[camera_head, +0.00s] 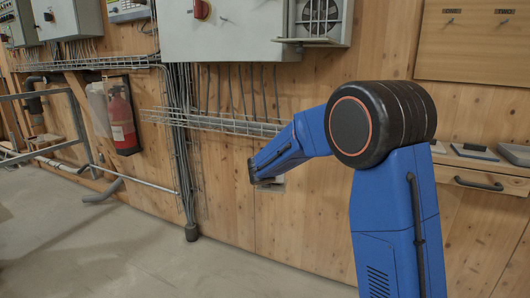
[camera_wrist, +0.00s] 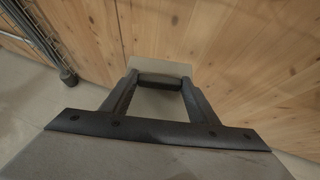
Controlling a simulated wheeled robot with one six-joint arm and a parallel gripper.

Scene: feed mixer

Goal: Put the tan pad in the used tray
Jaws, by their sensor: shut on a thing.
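My gripper (camera_wrist: 158,82) is shut on a flat, grey-tan pad (camera_wrist: 156,67), whose far end shows beyond the dark fingers in the wrist view. In the head view my gripper hangs at the end of the blue arm, in front of the wood wall, and a pale edge of the pad (camera_head: 271,186) shows below it. The rest of the pad is hidden by the arm. I cannot make out which thing is the used tray.
A wooden ledge at the right holds flat, dark-framed items (camera_head: 474,151), above a dark handle (camera_head: 480,182). A fire extinguisher (camera_head: 122,118) and a wire cable tray (camera_head: 235,124) are on the wall. A grey cabinet (camera_head: 225,30) hangs above. The floor at left is clear.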

